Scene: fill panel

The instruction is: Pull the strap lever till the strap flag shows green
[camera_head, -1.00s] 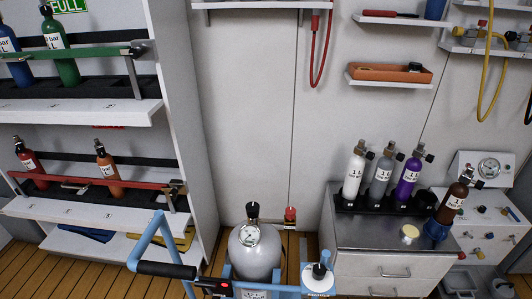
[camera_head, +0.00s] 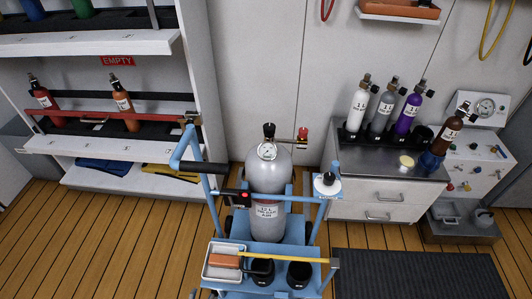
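A grey cylinder (camera_head: 265,178) with a gauge stands upright in a blue trolley (camera_head: 270,228). At its left, on the trolley's upper rail, is a black part (camera_head: 231,192), which looks like the strap lever. A small red patch (camera_head: 245,197) on it looks like the strap flag; I see no green there. The strap itself is hard to make out. Neither of my grippers can be made out in the head view, so I cannot see either one at the lever.
The trolley has a black-gripped handle (camera_head: 202,167), a white tray (camera_head: 222,263) and a yellow bar (camera_head: 290,258). A bottle rack (camera_head: 100,145) stands left; a steel-topped cabinet (camera_head: 388,173) stands behind at the right. A dark mat (camera_head: 415,275) lies right of the trolley. Wooden floor is clear at left.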

